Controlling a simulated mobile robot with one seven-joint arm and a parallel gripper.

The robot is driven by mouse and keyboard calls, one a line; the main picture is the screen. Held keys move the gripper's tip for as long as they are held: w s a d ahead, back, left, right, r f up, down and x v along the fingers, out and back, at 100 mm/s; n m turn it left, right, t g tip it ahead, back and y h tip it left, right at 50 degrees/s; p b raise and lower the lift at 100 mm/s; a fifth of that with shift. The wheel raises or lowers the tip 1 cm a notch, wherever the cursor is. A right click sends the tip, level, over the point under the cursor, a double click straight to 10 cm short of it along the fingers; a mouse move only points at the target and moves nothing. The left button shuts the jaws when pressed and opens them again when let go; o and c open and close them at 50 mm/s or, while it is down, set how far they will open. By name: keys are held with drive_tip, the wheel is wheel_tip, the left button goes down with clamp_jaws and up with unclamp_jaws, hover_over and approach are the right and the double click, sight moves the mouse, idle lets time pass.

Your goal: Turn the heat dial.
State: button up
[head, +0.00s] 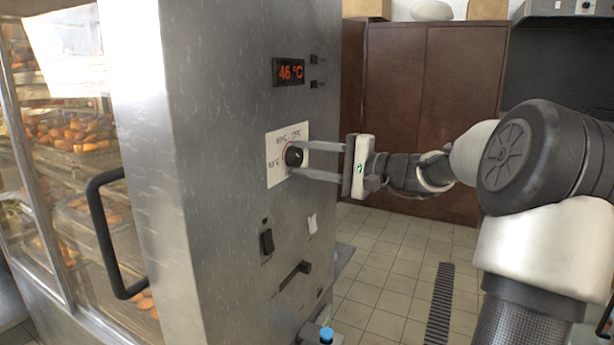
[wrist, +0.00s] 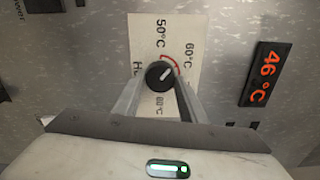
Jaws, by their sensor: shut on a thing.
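The heat dial (head: 294,155) is a round black knob on a white label plate (head: 275,158) with temperature marks, on the cabinet's steel side panel. In the wrist view, the dial (wrist: 159,75) has a white pointer line, and the label (wrist: 190,42) shows 50°C, 60°C and a red arc. My gripper (head: 300,160) reaches in from the right with its two fingers on either side of the dial, shut on it. The fingers also flank the dial in the wrist view (wrist: 157,98). A red display (head: 289,72) above the dial reads 46 °C.
A black rocker switch (head: 267,242) and a lever (head: 295,274) sit below the dial. A black door handle (head: 108,235) sticks out at the left, by glass doors with trays of buns (head: 80,132). Tiled floor (head: 385,270) lies open to the right.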

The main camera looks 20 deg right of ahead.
drive_tip(key=n+b, duration=0.1)
drive_tip(key=b, duration=0.1)
drive_tip(key=n+b, duration=0.1)
drive_tip(key=n, duration=0.1)
drive_tip(key=shift+f+n+b, duration=0.2)
drive_tip(key=shift+n+b, duration=0.1)
drive_tip(key=shift+b, duration=0.1)
drive_tip(key=shift+r+n+b, duration=0.25)
drive_tip(key=shift+n+b, duration=0.2)
drive_tip(key=shift+n, duration=1.35)
drive_tip(key=o, duration=1.1)
drive_tip(key=shift+c, duration=0.2)
drive_tip(key=p+v, duration=0.2)
drive_tip(key=v, duration=1.5)
drive_tip(key=shift+s+p, duration=0.2)
drive_tip(key=shift+p, duration=0.1)
drive_tip(key=shift+d+f, duration=0.1)
